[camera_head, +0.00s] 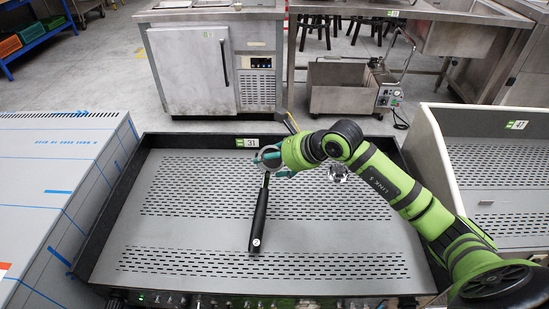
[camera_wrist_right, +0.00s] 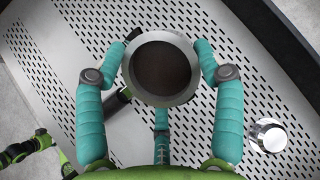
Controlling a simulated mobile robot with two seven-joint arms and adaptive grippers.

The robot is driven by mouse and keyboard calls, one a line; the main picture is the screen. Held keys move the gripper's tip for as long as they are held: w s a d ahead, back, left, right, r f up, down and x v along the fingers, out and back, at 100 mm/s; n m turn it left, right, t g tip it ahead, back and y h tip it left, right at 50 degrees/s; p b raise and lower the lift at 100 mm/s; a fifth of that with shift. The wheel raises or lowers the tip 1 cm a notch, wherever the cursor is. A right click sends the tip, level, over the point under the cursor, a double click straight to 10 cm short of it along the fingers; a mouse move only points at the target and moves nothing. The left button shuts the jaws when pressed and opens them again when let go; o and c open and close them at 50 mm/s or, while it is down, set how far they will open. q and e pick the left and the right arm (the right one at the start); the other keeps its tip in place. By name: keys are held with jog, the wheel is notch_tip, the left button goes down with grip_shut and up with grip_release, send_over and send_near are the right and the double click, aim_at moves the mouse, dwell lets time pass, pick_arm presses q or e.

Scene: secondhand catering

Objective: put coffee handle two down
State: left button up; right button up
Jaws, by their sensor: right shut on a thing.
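Coffee handle two has a round metal head with a dark inside (camera_wrist_right: 162,68) and a long black handle (camera_head: 260,215) with a white "2" mark at its end. My right gripper (camera_head: 268,160) is shut on the metal head, with teal fingers on both sides of the rim in the wrist view. The handle points toward the front of the grey perforated tray (camera_head: 185,225), over its middle. I cannot tell whether the handle end touches the tray.
A shiny metal cup (camera_head: 338,173) stands on the tray under my right arm; it also shows in the wrist view (camera_wrist_right: 268,135). The tray has a raised dark rim and a "31" tag (camera_head: 248,142) at the back. Its left part is clear. Another perforated tray (camera_head: 500,170) is at right.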

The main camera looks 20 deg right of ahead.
jog(key=o, duration=1.4)
jog(key=shift+c, duration=0.2)
jog(key=o, duration=0.3)
pick_arm(q)
jog(key=shift+s+a, duration=0.2)
jog(key=shift+s, duration=0.4)
pick_arm(e)
jog(key=shift+s, duration=0.1)
pick_arm(q)
jog(key=shift+w+d+f+b, duration=0.1)
jog(key=shift+w+f+b, duration=0.6)
jog(key=shift+f+b, duration=0.1)
pick_arm(e)
jog(key=v, duration=1.2)
jog(key=shift+a+r, duration=0.1)
pick_arm(q)
jog(key=shift+s, duration=0.1)
